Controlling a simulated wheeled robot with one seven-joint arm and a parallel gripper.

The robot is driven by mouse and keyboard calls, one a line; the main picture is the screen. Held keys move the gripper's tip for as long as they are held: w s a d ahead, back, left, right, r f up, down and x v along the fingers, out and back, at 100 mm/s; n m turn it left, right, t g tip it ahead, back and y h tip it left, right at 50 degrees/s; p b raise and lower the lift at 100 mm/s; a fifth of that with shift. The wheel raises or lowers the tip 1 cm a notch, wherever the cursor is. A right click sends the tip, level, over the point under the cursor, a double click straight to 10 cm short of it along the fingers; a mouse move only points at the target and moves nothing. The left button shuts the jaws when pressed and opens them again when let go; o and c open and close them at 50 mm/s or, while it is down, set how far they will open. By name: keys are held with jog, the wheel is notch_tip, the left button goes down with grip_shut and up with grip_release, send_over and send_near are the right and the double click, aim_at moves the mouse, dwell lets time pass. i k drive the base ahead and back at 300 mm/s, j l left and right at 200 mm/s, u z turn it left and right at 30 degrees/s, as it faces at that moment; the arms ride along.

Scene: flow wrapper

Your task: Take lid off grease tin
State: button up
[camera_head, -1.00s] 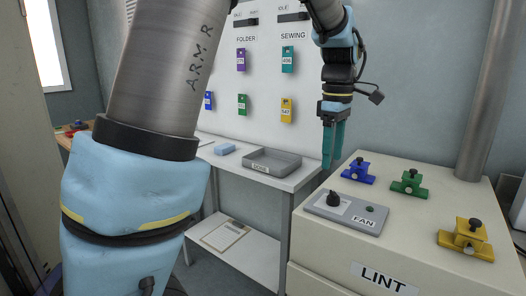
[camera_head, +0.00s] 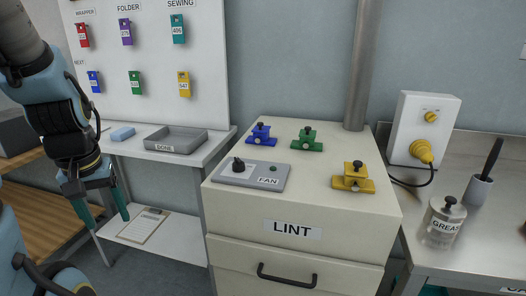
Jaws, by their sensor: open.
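The grease tin (camera_head: 439,232) stands upright on the bench at the right of the head view. It is a metallic can with a label reading GREASE. Its lid (camera_head: 449,209) sits on top and has a black knob. My gripper (camera_head: 102,209) is at the far left of the view, with teal fingers pointing down and spread apart. It is open and empty, well away from the tin, with the lint cabinet between them in the picture.
The lint cabinet (camera_head: 292,252) bears a fan control box (camera_head: 250,175) and blue, green and yellow clamp-like blocks. A pot with a dark handle (camera_head: 479,188) stands behind the tin. A white box with a yellow plug (camera_head: 422,130) is near the wall.

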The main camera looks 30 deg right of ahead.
aim_at(448, 207)
jog(key=k+l, duration=0.25)
jog(key=l, duration=0.2)
jog(key=k+l, duration=0.25)
jog(key=l, duration=0.2)
jog(key=k+l, duration=0.25)
jog(key=l, duration=0.2)
jog(key=k+l, duration=0.25)
jog(key=l, duration=0.6)
